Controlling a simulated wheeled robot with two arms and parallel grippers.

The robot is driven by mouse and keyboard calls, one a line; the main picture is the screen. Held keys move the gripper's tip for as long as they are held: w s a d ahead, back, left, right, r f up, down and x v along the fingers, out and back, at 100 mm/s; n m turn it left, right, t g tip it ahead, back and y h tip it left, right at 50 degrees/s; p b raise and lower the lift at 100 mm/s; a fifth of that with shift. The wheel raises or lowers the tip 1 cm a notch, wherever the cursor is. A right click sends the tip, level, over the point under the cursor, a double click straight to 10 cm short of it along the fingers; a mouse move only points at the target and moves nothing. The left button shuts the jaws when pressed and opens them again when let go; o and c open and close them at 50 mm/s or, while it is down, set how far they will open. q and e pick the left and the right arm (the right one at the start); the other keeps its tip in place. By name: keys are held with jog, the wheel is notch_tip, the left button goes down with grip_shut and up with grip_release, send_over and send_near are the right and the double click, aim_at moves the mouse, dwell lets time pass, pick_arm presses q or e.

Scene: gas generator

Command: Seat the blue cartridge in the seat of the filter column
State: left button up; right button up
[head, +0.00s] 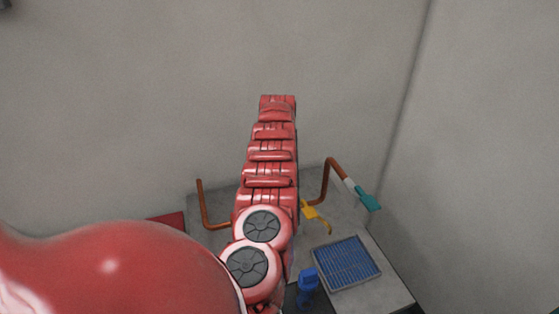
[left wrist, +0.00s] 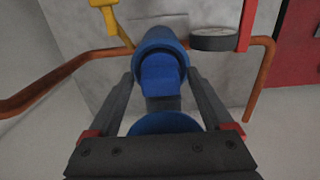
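In the left wrist view, the blue cartridge (left wrist: 160,72) lies between the two dark fingers of my left gripper (left wrist: 165,85). The fingers close in on both sides of it, and it seems gripped. A blue rounded part (left wrist: 165,123) shows nearer the gripper's palm. In the head view, a blue piece (head: 308,280) with a cap and narrower body shows at the bottom, just right of my red arm. I cannot be sure it is the same cartridge. My arm hides the left gripper there. I cannot make out the filter column's seat. My right gripper is not in view.
A grey table (head: 385,293) carries a blue grid panel (head: 346,263). Copper pipes (head: 325,180) rise behind, with a yellow lever (head: 312,211) and a teal-ended handle (head: 368,200). A red panel (head: 168,224) is at left. Walls close off the back and right.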

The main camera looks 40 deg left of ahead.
pick_arm(q)
jog(key=shift+r, duration=0.15)
notch_tip(320, 180, up, 7)
jog(key=b, duration=0.3)
jog(key=shift+a+r, duration=0.1)
notch_tip(320, 180, up, 5)
jog(key=shift+p, duration=1.2)
